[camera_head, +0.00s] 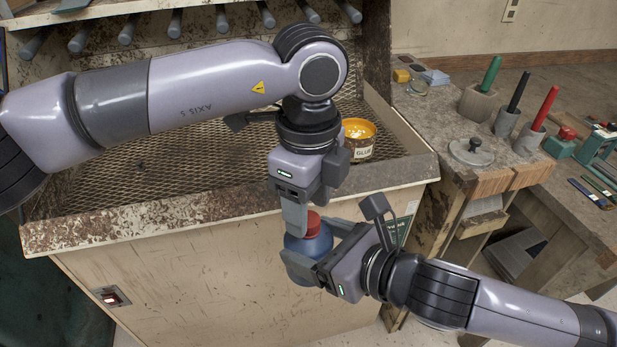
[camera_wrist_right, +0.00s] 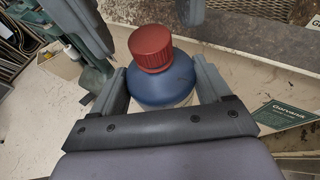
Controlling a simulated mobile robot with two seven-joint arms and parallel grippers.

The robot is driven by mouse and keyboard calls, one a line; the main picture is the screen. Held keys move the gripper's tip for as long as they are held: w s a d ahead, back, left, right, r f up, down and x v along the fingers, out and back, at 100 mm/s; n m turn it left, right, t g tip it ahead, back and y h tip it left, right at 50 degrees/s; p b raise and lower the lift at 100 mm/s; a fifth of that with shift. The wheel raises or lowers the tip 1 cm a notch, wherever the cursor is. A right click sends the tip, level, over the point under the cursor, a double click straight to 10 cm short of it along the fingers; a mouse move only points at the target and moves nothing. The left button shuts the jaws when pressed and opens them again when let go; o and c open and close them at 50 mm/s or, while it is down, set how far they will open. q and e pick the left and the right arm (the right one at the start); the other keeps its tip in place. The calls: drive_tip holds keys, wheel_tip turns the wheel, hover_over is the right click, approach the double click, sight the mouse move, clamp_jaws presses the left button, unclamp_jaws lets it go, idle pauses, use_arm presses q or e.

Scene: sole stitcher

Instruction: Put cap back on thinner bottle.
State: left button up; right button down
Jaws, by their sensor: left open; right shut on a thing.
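The thinner bottle (camera_head: 305,248) is blue and is held in front of the bench's front panel by my right gripper (camera_head: 316,250), which is shut around its body. The bottle also shows between the right fingers in the right wrist view (camera_wrist_right: 163,86). The red cap (camera_head: 312,224) sits on top of the bottle; it is clear in the right wrist view (camera_wrist_right: 150,47). How firmly it is seated cannot be told. My left gripper (camera_head: 312,205) is open, pointing down just above the cap, with its fingers apart to either side and not closed on it.
A glue tin (camera_head: 359,139) stands on the mesh tray bench (camera_head: 150,222) behind the left gripper. The side table (camera_head: 445,130) at right holds a round lid (camera_head: 471,151) and several coloured tools in blocks. Open floor shows below the bench.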

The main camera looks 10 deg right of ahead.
use_arm(q)
drive_tip(key=shift+f, duration=0.85)
clamp_jaws()
